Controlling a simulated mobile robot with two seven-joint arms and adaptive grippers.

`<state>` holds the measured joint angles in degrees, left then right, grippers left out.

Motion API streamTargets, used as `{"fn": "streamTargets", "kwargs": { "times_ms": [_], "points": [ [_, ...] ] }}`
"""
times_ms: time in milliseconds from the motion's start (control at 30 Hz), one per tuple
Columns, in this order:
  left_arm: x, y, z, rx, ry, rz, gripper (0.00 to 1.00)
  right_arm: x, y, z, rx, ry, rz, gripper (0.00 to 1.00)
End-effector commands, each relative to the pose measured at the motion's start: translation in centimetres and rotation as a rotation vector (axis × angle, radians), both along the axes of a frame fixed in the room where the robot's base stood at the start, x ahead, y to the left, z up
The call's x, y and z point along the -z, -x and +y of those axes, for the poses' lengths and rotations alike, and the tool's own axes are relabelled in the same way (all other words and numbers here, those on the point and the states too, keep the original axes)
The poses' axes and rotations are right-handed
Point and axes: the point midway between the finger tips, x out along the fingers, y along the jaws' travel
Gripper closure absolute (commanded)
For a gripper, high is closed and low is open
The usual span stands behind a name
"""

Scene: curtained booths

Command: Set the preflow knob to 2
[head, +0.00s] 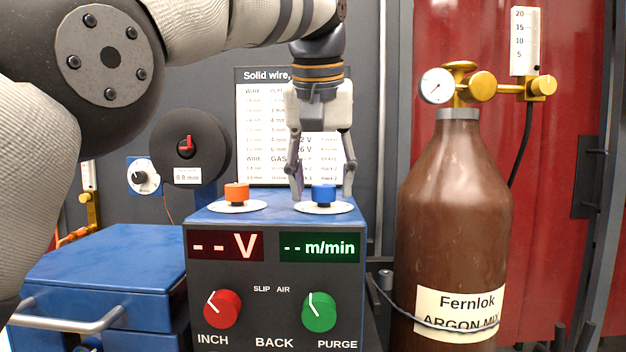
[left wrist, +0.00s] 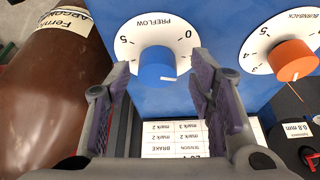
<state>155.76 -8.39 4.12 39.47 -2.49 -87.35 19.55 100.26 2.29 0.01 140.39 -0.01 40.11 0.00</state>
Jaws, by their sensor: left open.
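The preflow knob is blue and sits on a white dial (left wrist: 137,28) labelled PREFLOW. In the head view the blue knob (head: 323,194) is on top of the blue machine at its right. In the left wrist view the knob (left wrist: 157,66) has a white mark on its lower edge, slightly right of centre. The dial shows 5 at left and 0 at right; its other numbers are hidden. My left gripper (head: 322,192) points down, open, with one finger on each side of the knob. I cannot tell whether they touch it. My right gripper is not in view.
An orange knob (head: 237,193) on the BURNBACK dial stands left of the blue one. The machine front has a red knob (head: 222,309) and a green knob (head: 319,312). A brown gas cylinder (head: 455,210) stands close at right. A chart (head: 262,135) hangs behind.

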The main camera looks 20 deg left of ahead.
Motion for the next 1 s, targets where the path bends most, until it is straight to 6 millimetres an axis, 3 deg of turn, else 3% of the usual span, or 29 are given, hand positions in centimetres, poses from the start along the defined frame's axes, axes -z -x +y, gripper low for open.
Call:
{"fn": "streamTargets", "kwargs": {
  "times_ms": [267, 400, 500, 767, 1000],
  "points": [
    [0.09, -0.12, -0.12, 0.0, 0.001, -0.002, 0.51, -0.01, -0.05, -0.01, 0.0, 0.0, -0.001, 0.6],
    [0.09, -0.12, -0.11, 0.0, 0.0, -0.001, 0.83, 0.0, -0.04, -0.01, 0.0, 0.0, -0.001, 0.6],
    [0.1, -0.11, -0.12, 0.0, 0.001, -0.001, 0.99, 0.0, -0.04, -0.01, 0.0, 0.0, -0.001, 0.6],
    [0.11, -0.09, -0.1, 0.021, 0.001, 0.0, 0.99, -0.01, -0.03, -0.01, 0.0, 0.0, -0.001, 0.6],
    [0.11, -0.08, 0.0, 0.142, 0.002, -0.001, 0.99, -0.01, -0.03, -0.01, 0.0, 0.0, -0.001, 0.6]
  ]
}}
